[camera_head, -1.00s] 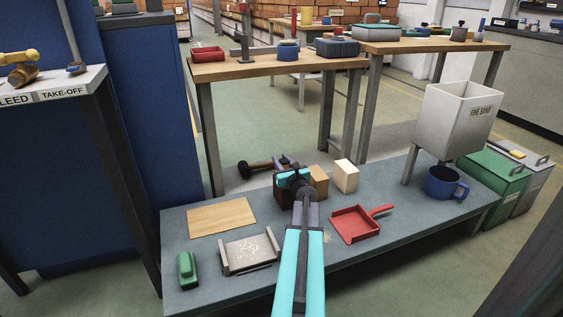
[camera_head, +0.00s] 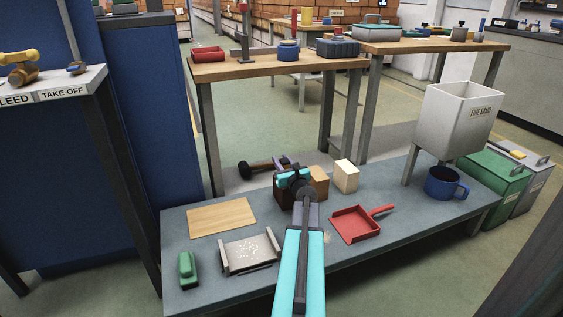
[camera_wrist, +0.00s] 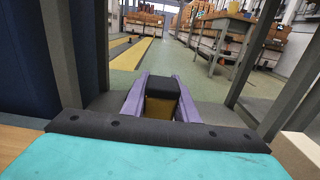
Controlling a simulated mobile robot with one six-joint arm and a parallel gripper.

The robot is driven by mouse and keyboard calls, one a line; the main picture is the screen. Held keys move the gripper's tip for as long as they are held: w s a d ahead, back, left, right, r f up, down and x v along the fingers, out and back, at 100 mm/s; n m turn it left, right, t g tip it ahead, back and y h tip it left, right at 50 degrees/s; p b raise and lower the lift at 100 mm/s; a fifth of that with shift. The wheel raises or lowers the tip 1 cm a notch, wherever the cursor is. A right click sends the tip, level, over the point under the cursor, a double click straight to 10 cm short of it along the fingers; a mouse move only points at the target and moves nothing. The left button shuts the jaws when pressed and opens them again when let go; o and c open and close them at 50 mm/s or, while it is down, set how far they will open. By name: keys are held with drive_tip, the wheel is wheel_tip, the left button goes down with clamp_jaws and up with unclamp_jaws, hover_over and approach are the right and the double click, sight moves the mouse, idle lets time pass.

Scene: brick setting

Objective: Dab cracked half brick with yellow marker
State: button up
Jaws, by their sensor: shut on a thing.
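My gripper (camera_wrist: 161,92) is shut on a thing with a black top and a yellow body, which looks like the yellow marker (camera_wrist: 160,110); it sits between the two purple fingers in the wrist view. In the head view my gripper is over the back of the low grey bench, above a dark brown brick (camera_head: 281,196) that it partly hides. A tan brick (camera_head: 320,182) and a cream brick (camera_head: 345,176) stand just right of it. No crack shows on any of them, so I cannot tell which is the cracked half brick. The marker's tip is hidden.
A white sand bin (camera_head: 455,118) stands at right.

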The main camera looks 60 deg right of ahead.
wheel_tip(320, 180, up, 7)
drive_tip(key=p, duration=0.4)
drive_tip(key=shift+p, duration=0.3)
idle(0.6)
